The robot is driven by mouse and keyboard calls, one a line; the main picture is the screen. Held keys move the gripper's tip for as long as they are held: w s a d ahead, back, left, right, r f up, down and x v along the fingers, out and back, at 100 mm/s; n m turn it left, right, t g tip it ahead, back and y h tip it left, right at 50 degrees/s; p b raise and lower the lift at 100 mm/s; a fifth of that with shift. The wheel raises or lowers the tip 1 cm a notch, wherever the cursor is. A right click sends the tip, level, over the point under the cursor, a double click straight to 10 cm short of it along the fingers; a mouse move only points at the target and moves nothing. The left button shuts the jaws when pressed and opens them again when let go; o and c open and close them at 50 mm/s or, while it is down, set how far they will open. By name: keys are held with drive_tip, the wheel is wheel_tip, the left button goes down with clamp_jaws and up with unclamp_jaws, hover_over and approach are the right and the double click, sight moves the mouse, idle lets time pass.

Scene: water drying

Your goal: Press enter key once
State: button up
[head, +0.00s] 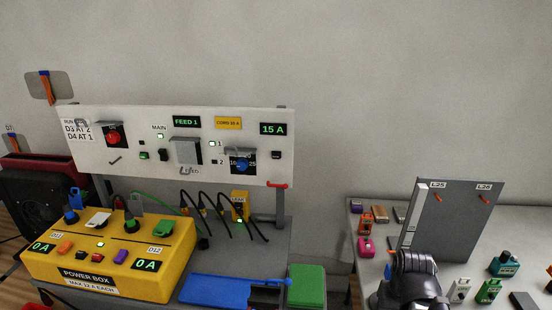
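I cannot make out a key marked enter in the head view. The white control panel (225,165) stands upright at the left centre, with small dark and green buttons (163,154), a red knob, a blue knob and lit displays. Below it, the yellow power box (150,258) carries orange, purple and dark keys and two displays reading 0 A. A dark jointed part of my arm, seemingly by my gripper (414,278), shows at the bottom right in front of the grey board, well apart from the panel. Its fingertips are not clear.
A grey upright board (457,222) labelled L25 and L26 stands on the right table, with several small coloured items around it. A blue tray (212,289) and a green block (306,285) lie by the power box. Black cables hang below the panel. A gap separates the tables.

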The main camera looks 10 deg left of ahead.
clamp_jaws()
idle(1.2)
